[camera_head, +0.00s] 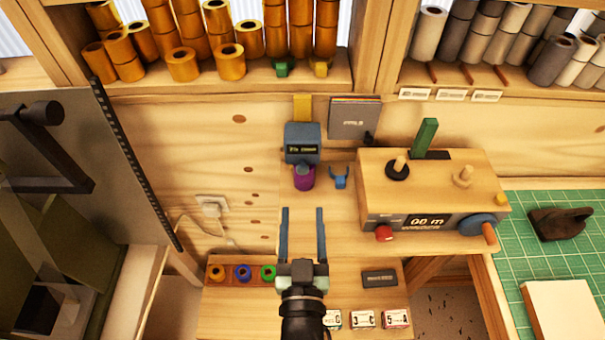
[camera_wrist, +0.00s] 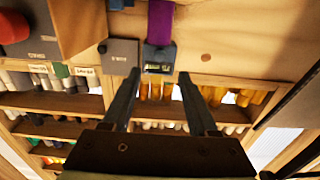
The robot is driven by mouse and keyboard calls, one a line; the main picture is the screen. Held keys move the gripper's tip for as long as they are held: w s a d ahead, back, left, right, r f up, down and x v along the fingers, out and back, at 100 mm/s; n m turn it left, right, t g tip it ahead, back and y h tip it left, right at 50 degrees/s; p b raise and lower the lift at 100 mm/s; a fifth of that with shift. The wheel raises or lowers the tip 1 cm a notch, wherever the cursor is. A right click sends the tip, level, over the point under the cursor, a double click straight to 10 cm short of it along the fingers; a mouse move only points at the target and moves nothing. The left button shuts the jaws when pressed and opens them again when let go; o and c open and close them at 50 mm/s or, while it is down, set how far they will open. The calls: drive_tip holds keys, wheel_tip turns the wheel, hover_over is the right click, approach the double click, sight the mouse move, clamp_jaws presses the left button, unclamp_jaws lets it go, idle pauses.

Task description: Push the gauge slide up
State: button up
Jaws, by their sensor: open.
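A gauge on the wooden wall has a blue-grey block (camera_head: 302,137) with a small lit display, a yellow strip (camera_head: 302,108) above it and a purple piece (camera_head: 304,178) below it. I cannot tell which part is the slide. In the wrist view, which looks upside down, the blue-grey block (camera_wrist: 159,58) shows just beyond the fingertips, with the purple piece (camera_wrist: 161,22) above it. My gripper (camera_head: 302,209) is open and empty, below the purple piece in the head view and apart from it. Its two fingers (camera_wrist: 160,76) are spread wide.
A blue hook (camera_head: 340,177) sits right of the purple piece. A wooden machine (camera_head: 435,185) with a display and red knob (camera_head: 384,233) stands further right. Shelves of copper rolls (camera_head: 183,64) hang above. Coloured rings (camera_head: 243,273) sit in a holder below left.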

sight(302, 173)
drive_tip(key=w+p, duration=0.1)
drive_tip(key=w, duration=0.8)
clamp_jaws()
idle(1.3)
